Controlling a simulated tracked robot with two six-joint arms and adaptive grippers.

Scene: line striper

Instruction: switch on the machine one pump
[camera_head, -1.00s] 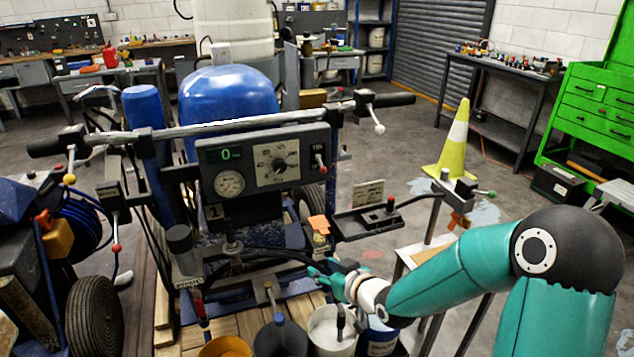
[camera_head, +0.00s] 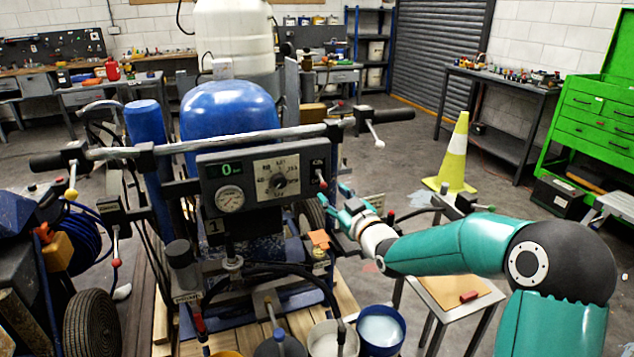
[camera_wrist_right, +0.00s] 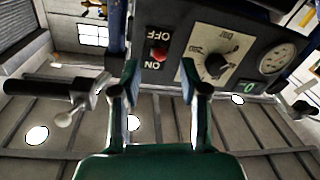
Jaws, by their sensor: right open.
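The control panel of machine one (camera_head: 262,178) has a green display reading 0, a round gauge (camera_head: 230,198) and a dial (camera_head: 279,181); a "1" plate sits below. A red-tipped toggle switch (camera_head: 321,180) is at its right end. In the right wrist view the red toggle (camera_wrist_right: 158,54) sits between OFF and ON lettering; its set position is hard to tell. My right gripper (camera_head: 340,203) is open and empty, just right of and below the toggle. In the right wrist view its fingers (camera_wrist_right: 159,80) stand either side of the toggle's line, apparently not touching it. My left gripper is not in view.
The handlebar (camera_head: 230,141) runs above the panel, with a lever (camera_head: 375,134) at its right. Buckets (camera_head: 381,330) stand below. A small table (camera_head: 455,292) is under my right arm. A yellow cone (camera_head: 453,158) stands behind it. A second machine is at the left.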

